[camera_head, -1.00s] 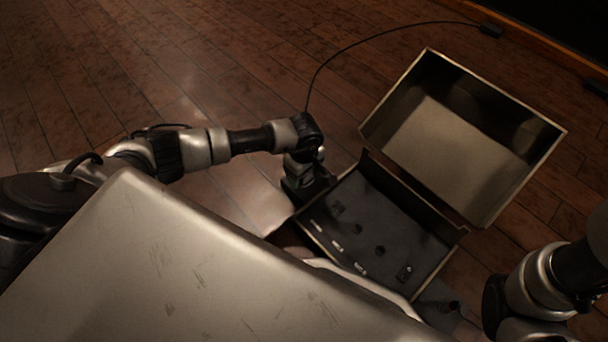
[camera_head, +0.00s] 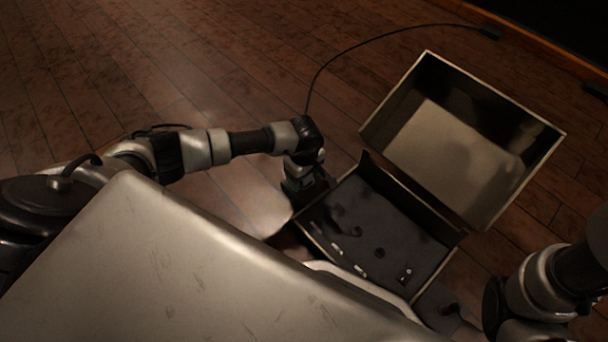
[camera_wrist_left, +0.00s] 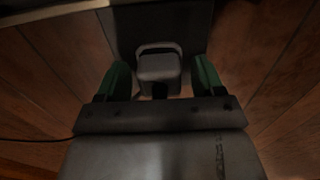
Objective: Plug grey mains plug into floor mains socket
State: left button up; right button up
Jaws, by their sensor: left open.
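The grey plug (camera_wrist_left: 158,68), a blocky body with a raised loop at its top, shows between the green fingertips of my left gripper (camera_wrist_left: 159,80). The fingers are open, with a gap on each side of it. A dark flat surface (camera_wrist_left: 190,25) lies behind the plug; I cannot tell whether the plug is seated in anything. In the head view my left gripper (camera_head: 303,188) points down at the left corner of an open floor box, and the plug is hidden there. I cannot tell which part is the mains socket. My right arm shows at lower right; its fingers are not clear.
The open box (camera_head: 443,262) has a dark inner panel with small fittings and a raised lid (camera_head: 455,150). Wooden floor (camera_head: 240,60) is clear at upper left.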

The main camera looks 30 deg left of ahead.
pick_arm(q)
jog(key=c, duration=1.2)
jog(key=shift+r, duration=0.1)
jog(key=shift+r, duration=0.1)
jog(key=shift+r+p, duration=2.6)
jog(key=shift+r, duration=0.25)
